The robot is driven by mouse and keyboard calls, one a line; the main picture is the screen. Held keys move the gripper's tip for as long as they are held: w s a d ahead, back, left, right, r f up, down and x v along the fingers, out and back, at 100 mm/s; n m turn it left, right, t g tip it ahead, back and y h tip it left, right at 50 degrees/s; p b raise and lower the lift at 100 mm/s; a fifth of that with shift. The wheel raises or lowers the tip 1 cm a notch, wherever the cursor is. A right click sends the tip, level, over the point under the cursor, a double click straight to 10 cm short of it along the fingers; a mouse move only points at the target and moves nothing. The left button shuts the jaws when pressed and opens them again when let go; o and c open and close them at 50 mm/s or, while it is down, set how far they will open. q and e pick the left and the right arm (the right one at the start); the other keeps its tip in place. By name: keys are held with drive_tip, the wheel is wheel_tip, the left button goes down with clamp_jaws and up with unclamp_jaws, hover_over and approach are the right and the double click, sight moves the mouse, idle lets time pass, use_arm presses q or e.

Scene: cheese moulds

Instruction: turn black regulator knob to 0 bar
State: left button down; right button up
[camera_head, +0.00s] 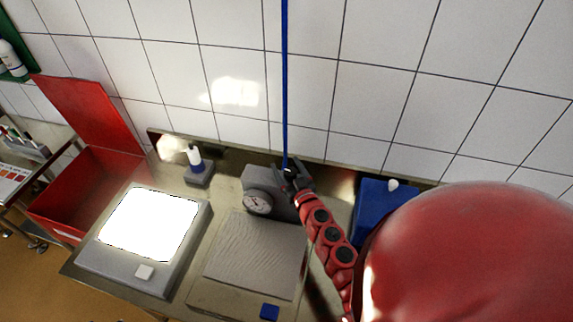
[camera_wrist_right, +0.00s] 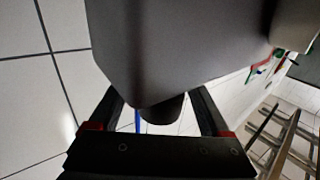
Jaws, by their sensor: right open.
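The grey regulator body (camera_head: 275,204) with its round white gauge (camera_head: 257,202) stands at the back of the steel table in the head view. My right gripper (camera_head: 290,178) is at its upper right side, with the arm coming in from the lower right. In the right wrist view the grey body (camera_wrist_right: 190,50) fills the top. The black knob (camera_wrist_right: 163,109) sticks out below it. The open fingers of my right gripper (camera_wrist_right: 157,100) stand on either side of the knob; I cannot tell whether they touch it. The knob is hidden in the head view, and the gauge reading is too small to tell.
A blue line (camera_head: 285,80) runs up the tiled wall behind the regulator. A lit panel (camera_head: 150,222), a ridged grey plate (camera_head: 255,255), a small bottle (camera_head: 195,158) and a blue bin (camera_head: 375,205) are around it. A red crate (camera_head: 75,205) stands left.

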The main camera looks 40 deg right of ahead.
drive_tip(key=shift+w, duration=0.1)
clamp_jaws()
idle(0.4)
drive_tip(key=shift+r+y, duration=0.1)
drive_tip(key=shift+y, duration=0.2)
